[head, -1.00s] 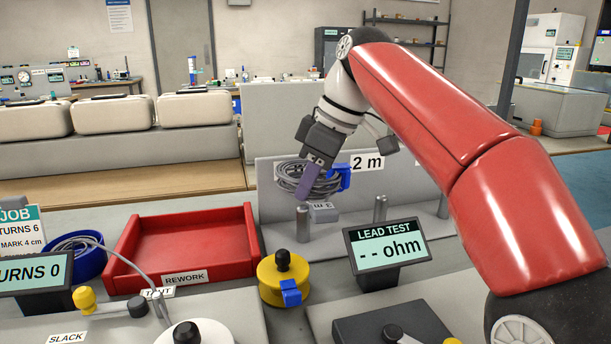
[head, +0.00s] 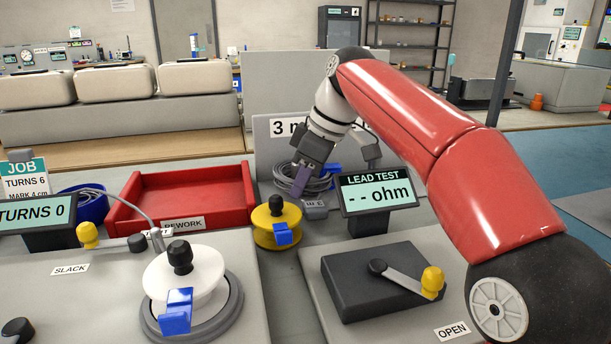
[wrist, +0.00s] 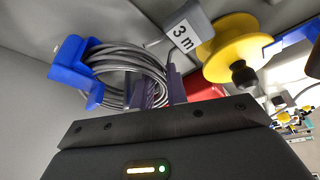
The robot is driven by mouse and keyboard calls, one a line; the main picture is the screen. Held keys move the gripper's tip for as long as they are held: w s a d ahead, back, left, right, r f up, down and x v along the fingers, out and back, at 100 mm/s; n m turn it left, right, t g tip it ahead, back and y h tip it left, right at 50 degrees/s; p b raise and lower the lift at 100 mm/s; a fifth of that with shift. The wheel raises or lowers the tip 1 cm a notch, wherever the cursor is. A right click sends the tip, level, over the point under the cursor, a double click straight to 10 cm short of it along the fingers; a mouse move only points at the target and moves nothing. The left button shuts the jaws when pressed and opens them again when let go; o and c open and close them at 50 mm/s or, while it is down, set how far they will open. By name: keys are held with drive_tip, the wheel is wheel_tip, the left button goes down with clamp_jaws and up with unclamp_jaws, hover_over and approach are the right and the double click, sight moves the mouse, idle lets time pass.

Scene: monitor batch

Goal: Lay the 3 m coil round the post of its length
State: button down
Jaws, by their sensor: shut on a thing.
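The 3 m coil is a grey cable coil (head: 320,181) with a blue clip (wrist: 70,65) and a grey tag (wrist: 182,35) reading "3 m". My gripper (head: 301,181) is shut on the coil; its purple fingers (wrist: 152,92) pinch the windings in the wrist view. The coil hangs low in front of the grey back panel, below its "3 m" label (head: 287,128). I see no post now in either view, so I cannot tell whether the coil is around one.
A yellow spool (head: 276,226) stands close in front of the coil. The lead test display (head: 378,193) stands to its right, a red rework tray (head: 120,219) to its left. A white winding spool (head: 183,268) and a dark cranked box (head: 365,285) are nearer.

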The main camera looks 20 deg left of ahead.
drive_tip(key=shift+f, duration=0.35)
drive_tip(key=shift+f, duration=0.1)
idle(0.3)
drive_tip(key=c, duration=1.3)
unclamp_jaws()
drive_tip(key=p+v, duration=0.2)
drive_tip(key=v, duration=0.5)
drive_tip(key=shift+d+r, duration=0.15)
drive_tip(key=shift+r, duration=0.25)
drive_tip(key=shift+s, duration=0.15)
